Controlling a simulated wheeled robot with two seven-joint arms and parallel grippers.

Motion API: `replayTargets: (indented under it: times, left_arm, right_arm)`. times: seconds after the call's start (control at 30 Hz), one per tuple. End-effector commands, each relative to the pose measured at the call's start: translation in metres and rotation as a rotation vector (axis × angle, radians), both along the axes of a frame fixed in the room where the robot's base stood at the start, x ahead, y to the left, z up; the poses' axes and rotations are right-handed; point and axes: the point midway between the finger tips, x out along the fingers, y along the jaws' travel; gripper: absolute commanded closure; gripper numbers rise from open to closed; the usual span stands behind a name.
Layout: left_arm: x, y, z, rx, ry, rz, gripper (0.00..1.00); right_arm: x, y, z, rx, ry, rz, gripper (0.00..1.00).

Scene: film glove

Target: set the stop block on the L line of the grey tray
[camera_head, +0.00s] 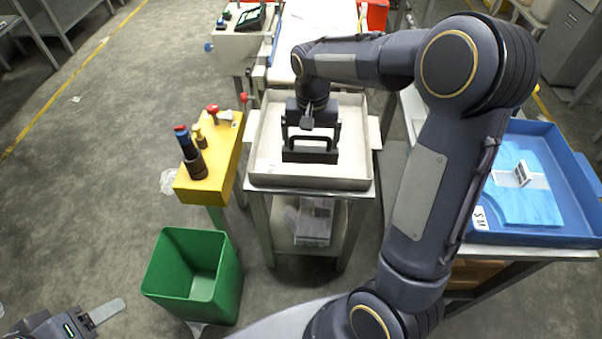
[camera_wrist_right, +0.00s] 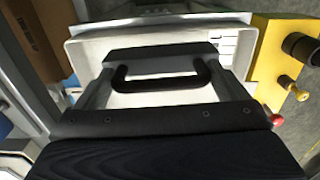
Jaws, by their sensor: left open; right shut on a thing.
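The stop block (camera_head: 310,156) is a dark block with a black bow handle on top. It is in the grey tray (camera_head: 310,182) on the stand in the middle of the head view. My right gripper (camera_head: 311,128) is above it, shut on it. In the right wrist view the block (camera_wrist_right: 160,56) and its handle lie between my right gripper's fingers (camera_wrist_right: 163,90), over the pale tray (camera_wrist_right: 130,102). Whether the block touches the tray floor I cannot tell. The L line is not clearly readable. My left gripper (camera_head: 104,312) is open and empty at the lower left, far from the tray.
A yellow stand (camera_head: 205,183) with knobs and a dark post is left of the tray. A green bin (camera_head: 192,275) stands on the floor in front. A blue tray (camera_head: 550,232) with a blue sheet is at right. My right arm crosses between.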

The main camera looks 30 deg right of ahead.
Motion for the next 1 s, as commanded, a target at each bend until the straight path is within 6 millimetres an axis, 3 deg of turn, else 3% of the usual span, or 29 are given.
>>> replayTargets:
  times: [0.33,0.57,0.8,1.0]
  left_arm:
    - [0.000,0.000,-0.011,0.000,-0.001,0.000,0.42]
    - [0.000,0.000,-0.013,0.000,-0.001,0.000,0.42]
    - [0.000,0.000,-0.017,0.000,-0.001,0.000,0.42]
    - [0.000,0.000,-0.017,0.000,-0.001,0.000,0.42]
  right_arm:
    - [-0.001,-0.002,-0.048,0.002,0.001,-0.019,0.78]
    - [-0.001,-0.002,-0.063,0.001,0.000,-0.018,0.78]
    - [-0.001,-0.002,-0.092,0.001,0.002,-0.018,0.78]
    - [0.000,-0.002,-0.095,0.001,-0.003,-0.017,0.78]
